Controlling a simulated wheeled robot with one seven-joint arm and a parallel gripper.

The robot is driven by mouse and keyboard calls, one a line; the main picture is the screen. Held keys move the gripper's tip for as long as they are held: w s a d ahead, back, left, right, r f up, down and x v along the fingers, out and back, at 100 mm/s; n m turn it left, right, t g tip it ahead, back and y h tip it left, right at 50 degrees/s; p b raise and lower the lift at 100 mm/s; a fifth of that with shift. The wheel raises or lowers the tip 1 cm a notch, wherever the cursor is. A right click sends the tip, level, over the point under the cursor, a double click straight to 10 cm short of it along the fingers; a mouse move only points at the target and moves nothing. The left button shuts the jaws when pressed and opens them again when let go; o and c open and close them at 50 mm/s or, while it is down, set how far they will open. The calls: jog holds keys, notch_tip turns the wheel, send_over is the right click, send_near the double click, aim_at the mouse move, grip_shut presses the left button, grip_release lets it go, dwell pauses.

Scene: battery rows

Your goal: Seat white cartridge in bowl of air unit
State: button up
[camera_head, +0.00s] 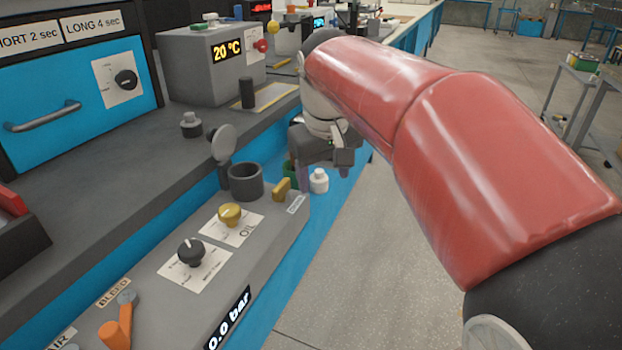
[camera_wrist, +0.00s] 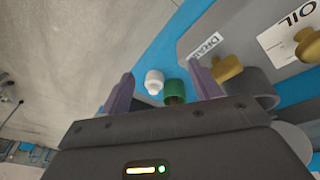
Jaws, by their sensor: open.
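The white cartridge (camera_head: 319,182) stands upright on the blue surface just past the end of the grey air unit (camera_head: 262,235). In the wrist view the white cartridge (camera_wrist: 154,83) shows between the purple fingers. My gripper (camera_wrist: 161,72) is open and empty, pointing down; in the head view my gripper (camera_head: 322,174) is over the area of the cartridge. Whether the fingers are level with it I cannot tell. The dark grey bowl (camera_head: 246,184) is open-topped, with its round lid (camera_head: 223,143) raised beside it. The inside of the bowl is dark.
A green cartridge (camera_wrist: 174,92) stands close beside the white one, near a finger. A yellow drain handle (camera_head: 281,189) sits between the bowl and the cartridges. A grey cartridge-like piece (camera_head: 190,125) stands on the bench. The oil knob (camera_head: 229,213) projects up. Open floor lies right.

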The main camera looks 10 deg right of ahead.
jog(key=n+g+y, duration=0.1)
send_over(319, 170)
jog(key=s, duration=0.1)
jog(key=shift+a+r, duration=0.15)
jog(key=shift+r, duration=0.1)
jog(key=shift+w+f, duration=0.1)
jog(key=shift+f, duration=0.15)
jog(key=f, duration=0.2)
jog(key=f+b, duration=0.1)
jog(key=f, duration=0.4)
jog(key=shift+w+f, duration=0.1)
jog(key=shift+w, duration=0.25)
jog(key=c, duration=1.1)
jog(key=shift+c, duration=0.2)
